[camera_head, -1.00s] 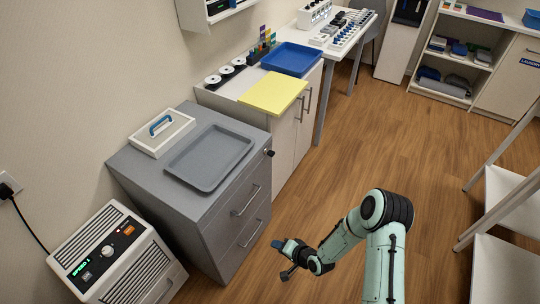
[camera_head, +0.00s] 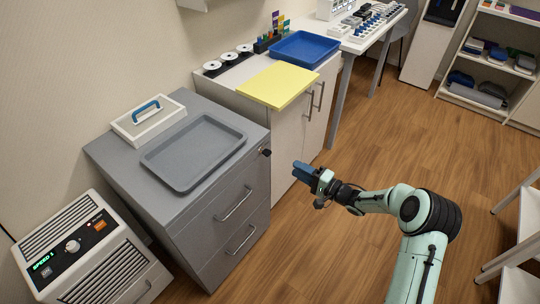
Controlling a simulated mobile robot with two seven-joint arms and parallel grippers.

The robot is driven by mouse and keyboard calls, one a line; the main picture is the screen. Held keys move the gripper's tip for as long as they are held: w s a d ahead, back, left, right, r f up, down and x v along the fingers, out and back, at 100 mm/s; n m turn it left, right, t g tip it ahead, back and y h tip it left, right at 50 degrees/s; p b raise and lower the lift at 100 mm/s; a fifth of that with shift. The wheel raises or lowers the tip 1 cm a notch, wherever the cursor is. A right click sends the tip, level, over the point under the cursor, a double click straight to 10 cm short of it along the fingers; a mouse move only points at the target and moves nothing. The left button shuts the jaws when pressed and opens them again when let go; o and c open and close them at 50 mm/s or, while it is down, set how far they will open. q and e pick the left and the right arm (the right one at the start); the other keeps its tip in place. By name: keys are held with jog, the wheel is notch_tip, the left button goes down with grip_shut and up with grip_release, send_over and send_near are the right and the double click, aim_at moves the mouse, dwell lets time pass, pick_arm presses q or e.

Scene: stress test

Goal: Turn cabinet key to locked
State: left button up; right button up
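The grey cabinet (camera_head: 172,224) stands at the left with two handled drawers. Its small dark key (camera_head: 265,152) sticks out near the top right corner of the drawer front; which way it is turned is too small to tell. My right gripper (camera_head: 299,168) is to the right of the key and apart from it, its blue fingers pointing left toward the cabinet. The fingers look close together, but I cannot tell whether they are open or shut. My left gripper is not in view.
A grey tray (camera_head: 194,152) and a white box with a blue handle (camera_head: 148,118) lie on the cabinet. A yellow board (camera_head: 278,85) overhangs the white cupboard behind. A white heater-like unit (camera_head: 84,255) stands at the left.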

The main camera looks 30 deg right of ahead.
aim_at(270, 154)
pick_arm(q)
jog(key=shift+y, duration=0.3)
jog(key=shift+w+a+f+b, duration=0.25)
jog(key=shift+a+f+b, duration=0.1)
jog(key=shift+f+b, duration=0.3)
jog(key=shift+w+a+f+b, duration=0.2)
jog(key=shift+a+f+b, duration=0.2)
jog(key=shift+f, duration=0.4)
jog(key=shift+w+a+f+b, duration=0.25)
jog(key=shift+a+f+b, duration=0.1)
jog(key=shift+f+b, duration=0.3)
pick_arm(e)
jog(key=shift+x, duration=6.1)
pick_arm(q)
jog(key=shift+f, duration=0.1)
pick_arm(e)
grip_shut()
